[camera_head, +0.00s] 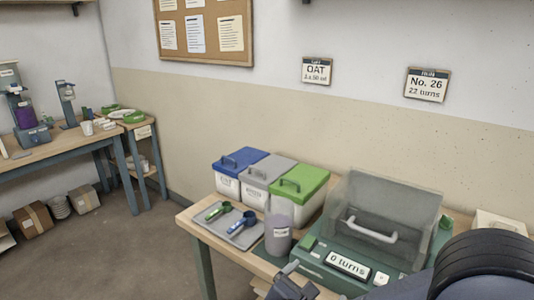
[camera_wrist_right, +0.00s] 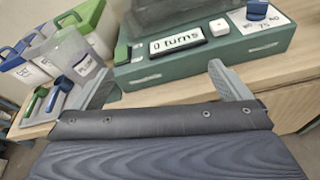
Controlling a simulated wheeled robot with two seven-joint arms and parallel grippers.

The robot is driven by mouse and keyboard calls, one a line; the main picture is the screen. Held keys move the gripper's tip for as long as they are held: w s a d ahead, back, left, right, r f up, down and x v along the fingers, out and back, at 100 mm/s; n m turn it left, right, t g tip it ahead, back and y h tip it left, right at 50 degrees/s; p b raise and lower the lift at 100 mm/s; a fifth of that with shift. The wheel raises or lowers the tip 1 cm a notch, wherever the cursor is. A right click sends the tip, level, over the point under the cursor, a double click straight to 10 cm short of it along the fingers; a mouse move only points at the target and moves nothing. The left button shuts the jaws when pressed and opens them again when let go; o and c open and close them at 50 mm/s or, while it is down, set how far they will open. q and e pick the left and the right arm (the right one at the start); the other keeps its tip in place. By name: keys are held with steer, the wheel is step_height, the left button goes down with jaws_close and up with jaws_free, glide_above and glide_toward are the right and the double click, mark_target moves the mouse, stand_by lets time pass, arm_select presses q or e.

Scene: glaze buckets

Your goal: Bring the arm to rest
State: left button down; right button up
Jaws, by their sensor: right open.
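My right gripper (camera_wrist_right: 165,88) is open and empty in the right wrist view, its two grey fingers wide apart in front of the green machine (camera_wrist_right: 210,48). In the head view part of the right gripper (camera_head: 290,288) shows at the bottom edge, in front of the table. My dark right arm fills the lower right corner and hides part of the machine's right side. My left gripper is in neither view.
The green machine (camera_head: 312,262) has a clear lid and reads "0 turns". Left of it stand a grey cup (camera_head: 278,238), a tray (camera_head: 245,240) with green and blue scoops, and blue-, grey- and green-lidded buckets (camera_head: 299,190).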

steer(key=s+d+m+g+y+p, duration=0.35)
steer(key=s+d+m+g, duration=0.65)
steer(key=s+d+m, duration=0.4)
steer(key=s+a+r+m+t+y+p, duration=0.2)
steer(key=m+y, duration=0.6)
steer(key=m, duration=0.6)
steer(key=shift+s+a+r+t+y+p, duration=0.45)
steer(key=shift+s+r+t, duration=0.35)
steer(key=shift+s+r, duration=0.65)
steer(key=shift+w+r, duration=0.25)
